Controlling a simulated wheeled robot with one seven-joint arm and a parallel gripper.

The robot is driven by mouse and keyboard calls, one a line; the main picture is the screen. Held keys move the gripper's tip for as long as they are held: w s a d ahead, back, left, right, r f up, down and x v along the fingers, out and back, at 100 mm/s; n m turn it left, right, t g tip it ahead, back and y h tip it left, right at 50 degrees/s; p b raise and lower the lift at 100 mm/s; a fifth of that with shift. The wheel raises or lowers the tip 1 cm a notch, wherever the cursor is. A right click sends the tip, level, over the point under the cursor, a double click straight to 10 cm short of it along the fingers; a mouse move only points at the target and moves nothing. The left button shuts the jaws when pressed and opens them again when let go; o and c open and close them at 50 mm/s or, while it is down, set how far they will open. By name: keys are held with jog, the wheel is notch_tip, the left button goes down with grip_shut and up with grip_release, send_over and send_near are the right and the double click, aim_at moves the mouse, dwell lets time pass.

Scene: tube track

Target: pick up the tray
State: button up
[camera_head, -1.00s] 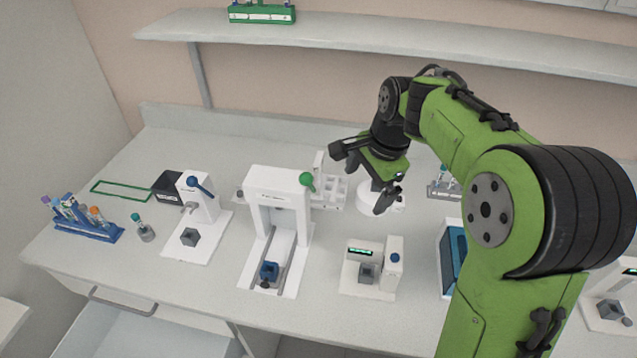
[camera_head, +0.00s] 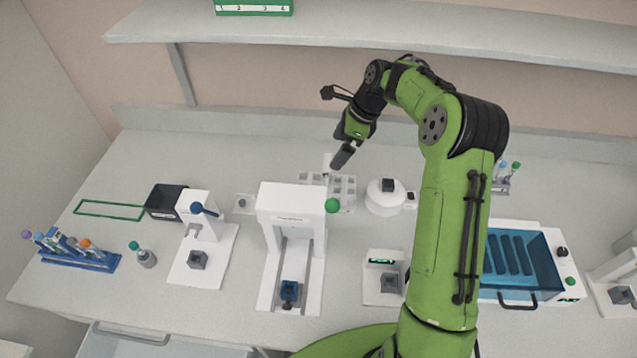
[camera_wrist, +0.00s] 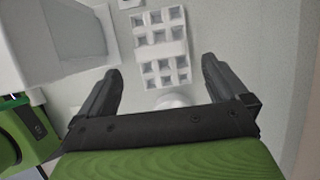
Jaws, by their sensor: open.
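The tray (camera_head: 345,193) is white with several square compartments and stands on the bench behind and to the right of the white press. Part of it is hidden behind the press. In the wrist view the tray (camera_wrist: 161,46) lies ahead of and between the fingers, and its compartments look empty. My gripper (camera_head: 343,158) is above the tray in the head view, apart from it. In the wrist view my gripper (camera_wrist: 162,68) has its two dark fingers spread wide with nothing between them.
The white press (camera_head: 291,200) with a green knob stands close in front of the tray. A round white device (camera_head: 386,199) is just to its right. A blue-lidded box (camera_head: 522,262) is farther right. A blue tube rack (camera_head: 80,256) stands at left. A shelf (camera_head: 400,38) runs above.

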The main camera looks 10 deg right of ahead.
aim_at(324, 171)
jog(key=x, duration=1)
jog(key=shift+s+d+f, duration=0.1)
jog(key=shift+s+d, duration=0.05)
jog(key=shift+s, duration=0.05)
jog(key=shift+w+f, duration=0.15)
jog(key=c, duration=1.1)
